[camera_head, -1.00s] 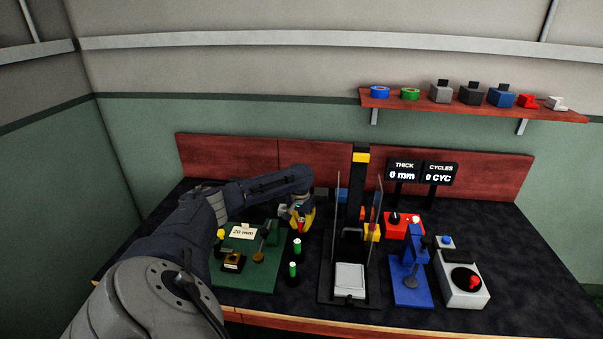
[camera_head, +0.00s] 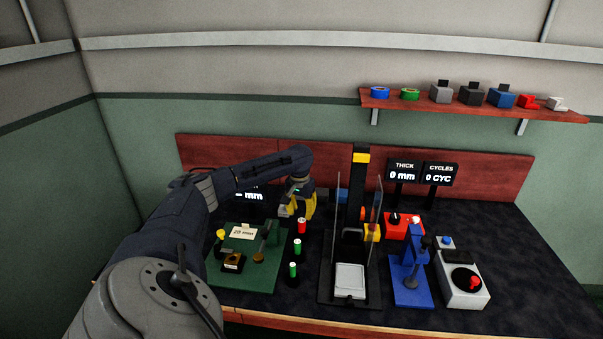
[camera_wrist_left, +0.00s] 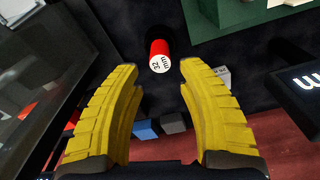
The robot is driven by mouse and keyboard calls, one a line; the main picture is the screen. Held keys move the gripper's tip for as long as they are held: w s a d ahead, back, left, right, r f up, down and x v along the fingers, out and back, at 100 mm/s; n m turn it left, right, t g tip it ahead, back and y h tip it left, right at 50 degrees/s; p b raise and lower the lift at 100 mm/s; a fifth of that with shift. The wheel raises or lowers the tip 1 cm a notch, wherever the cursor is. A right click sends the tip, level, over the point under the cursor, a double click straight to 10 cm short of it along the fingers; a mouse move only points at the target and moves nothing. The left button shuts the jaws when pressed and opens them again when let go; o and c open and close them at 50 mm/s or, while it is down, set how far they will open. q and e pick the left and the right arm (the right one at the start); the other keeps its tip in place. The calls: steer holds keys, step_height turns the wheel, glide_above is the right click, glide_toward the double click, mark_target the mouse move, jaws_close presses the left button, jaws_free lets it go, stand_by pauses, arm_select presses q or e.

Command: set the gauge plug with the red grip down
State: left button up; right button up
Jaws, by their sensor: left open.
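The gauge plug with the red grip (camera_head: 301,226) stands upright in a dark round holder, at the back of a row with two green-gripped plugs (camera_head: 297,246). In the left wrist view its red grip (camera_wrist_left: 159,57) shows a white top marked "32 mm". My left gripper (camera_head: 298,208) is open and empty, just behind and above the red grip. In the left wrist view its yellow fingers (camera_wrist_left: 159,79) are spread wide, with the plug beyond the tips and between their lines, touching neither. My right gripper is not in view.
A green fixture base (camera_head: 240,277) with a "20 mm" card lies left of the plugs. A black press (camera_head: 359,185) with clear side guards stands close on the right. A blue hand press (camera_head: 410,290) and a grey box with a red knob (camera_head: 463,292) stand further right.

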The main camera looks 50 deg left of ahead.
arm_select(q)
steer(key=shift+s+r, duration=0.15)
steer(key=shift+r, duration=2.3)
